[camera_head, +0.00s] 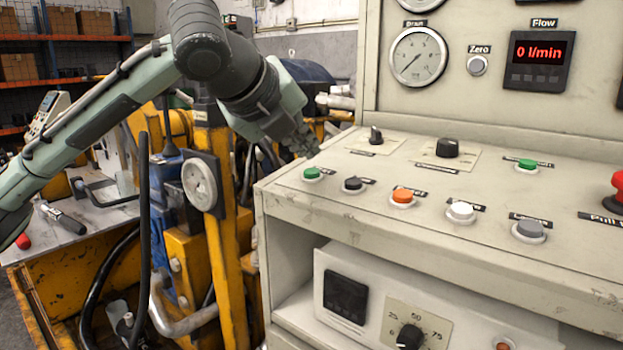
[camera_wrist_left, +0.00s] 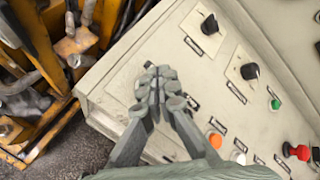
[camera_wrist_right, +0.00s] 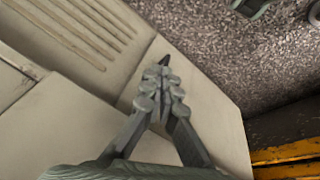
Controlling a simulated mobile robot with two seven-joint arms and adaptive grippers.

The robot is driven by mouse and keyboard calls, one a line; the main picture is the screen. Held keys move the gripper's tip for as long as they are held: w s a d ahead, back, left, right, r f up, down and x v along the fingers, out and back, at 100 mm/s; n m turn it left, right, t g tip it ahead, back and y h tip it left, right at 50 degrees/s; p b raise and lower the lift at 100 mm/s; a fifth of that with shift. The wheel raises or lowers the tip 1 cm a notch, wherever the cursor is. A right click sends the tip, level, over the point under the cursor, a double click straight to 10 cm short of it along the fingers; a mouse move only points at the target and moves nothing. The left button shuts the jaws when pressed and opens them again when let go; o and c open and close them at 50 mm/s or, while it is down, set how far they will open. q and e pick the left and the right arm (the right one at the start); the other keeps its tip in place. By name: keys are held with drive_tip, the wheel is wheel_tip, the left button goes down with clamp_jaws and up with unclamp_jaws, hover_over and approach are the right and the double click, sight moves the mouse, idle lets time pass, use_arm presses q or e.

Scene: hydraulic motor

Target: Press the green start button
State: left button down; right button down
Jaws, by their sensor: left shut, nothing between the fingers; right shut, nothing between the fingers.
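A green button (camera_head: 312,173) sits at the left end of the front row on the sloping control panel (camera_head: 375,215). A second green button (camera_head: 527,165) sits farther back on the right, and it also shows in the left wrist view (camera_wrist_left: 276,104). I cannot read their labels. My left gripper (camera_head: 304,145) is shut and empty, just above and behind the front-left green button. In the left wrist view its fingers (camera_wrist_left: 158,84) hide that button. I cannot tell whether they touch the panel. My right gripper (camera_wrist_right: 161,82) is shut and empty, near plain beige cabinet surfaces.
Black (camera_head: 353,184), orange (camera_head: 402,198), white (camera_head: 461,212) and grey (camera_head: 529,231) buttons continue the front row. Two black knobs (camera_head: 376,135) (camera_head: 447,148) stand behind. A red mushroom button (camera_head: 617,187) is at the right. Yellow machinery (camera_head: 228,230) stands left of the panel.

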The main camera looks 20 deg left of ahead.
use_arm(q)
drive_tip(key=shift+f, duration=0.4)
use_arm(e)
drive_tip(key=shift+r, duration=0.35)
use_arm(q)
drive_tip(key=shift+w+f, duration=0.1)
drive_tip(key=shift+f, duration=0.05)
use_arm(e)
drive_tip(key=shift+r, duration=0.1)
idle(0.7)
use_arm(q)
drive_tip(key=shift+f, duration=0.25)
use_arm(e)
drive_tip(key=shift+r, duration=0.1)
